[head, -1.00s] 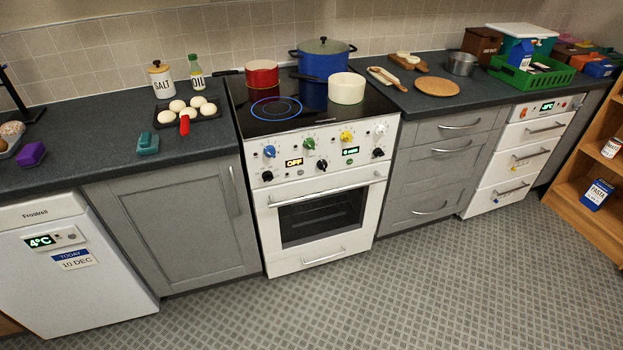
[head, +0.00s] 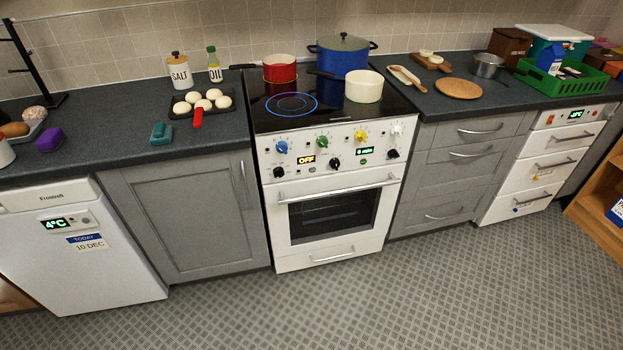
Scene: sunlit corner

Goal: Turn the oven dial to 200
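The white oven (head: 331,225) stands in the middle of the head view with its door shut. Its front panel carries coloured knobs: blue (head: 282,147), green (head: 322,142), yellow (head: 361,136) and white (head: 397,129). Below them are three black dials, at the left (head: 279,172), the middle (head: 335,163) and the right (head: 393,153). A display (head: 306,160) between the left and middle black dials reads OFF. A second green display (head: 365,151) sits further right, its text too small to read surely. The dial markings are too small to read. Neither of my grippers is in view.
The hob above holds a red pot (head: 280,71), a blue pot (head: 342,55) and a cream pot (head: 364,86); one ring (head: 291,105) glows blue. The floor (head: 340,300) before the oven is clear.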

